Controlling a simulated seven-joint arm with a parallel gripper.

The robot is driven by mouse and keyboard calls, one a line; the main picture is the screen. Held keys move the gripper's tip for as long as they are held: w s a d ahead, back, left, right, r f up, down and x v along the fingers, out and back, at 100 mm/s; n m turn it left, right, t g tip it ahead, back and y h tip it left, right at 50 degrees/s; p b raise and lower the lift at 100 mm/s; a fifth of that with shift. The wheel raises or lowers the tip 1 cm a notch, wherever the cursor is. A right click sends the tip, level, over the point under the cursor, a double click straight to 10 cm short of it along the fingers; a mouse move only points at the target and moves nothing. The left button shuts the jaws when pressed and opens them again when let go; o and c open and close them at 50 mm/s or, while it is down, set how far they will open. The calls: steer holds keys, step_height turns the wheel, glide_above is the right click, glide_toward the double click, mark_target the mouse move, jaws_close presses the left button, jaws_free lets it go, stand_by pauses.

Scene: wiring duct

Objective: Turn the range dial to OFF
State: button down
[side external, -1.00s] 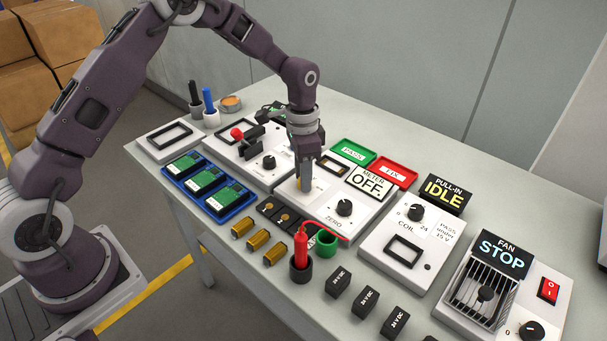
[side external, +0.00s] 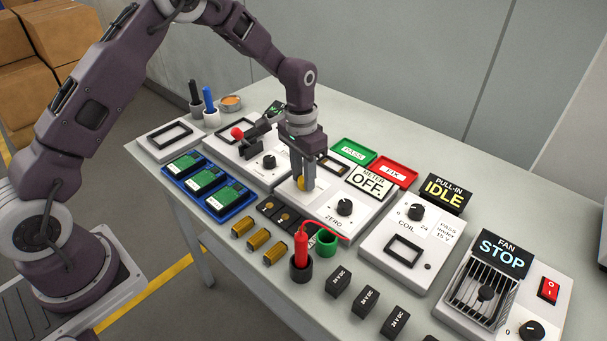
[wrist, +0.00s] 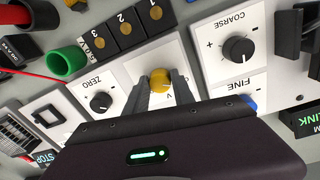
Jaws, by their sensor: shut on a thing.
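The range dial is a yellow knob (wrist: 159,80) on a white meter panel (side external: 322,212). In the side view the yellow knob (side external: 302,184) shows between the fingers. My gripper (wrist: 160,88) points down over the panel and is shut on the yellow dial, one finger on each side. In the side view my gripper (side external: 303,182) stands upright at the dial. The meter display (side external: 368,182) reads OFF. The dial's markings are mostly hidden by my fingers, so its pointed position cannot be told.
The black ZERO knob (side external: 345,207) sits right of the dial on the same panel. A red probe (side external: 301,248) stands in a black holder in front, beside a green cup (side external: 326,243). The COARSE knob (wrist: 238,50) is on the neighbouring panel.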

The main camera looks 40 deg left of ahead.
mark_target(302, 178)
steer(key=c, duration=1.1)
jaws_free()
steer(key=shift+o, duration=0.2)
steer(key=shift+r, duration=0.15)
step_height(302, 178, up, 6)
steer(key=shift+a, duration=0.15)
steer(key=shift+r, duration=0.45)
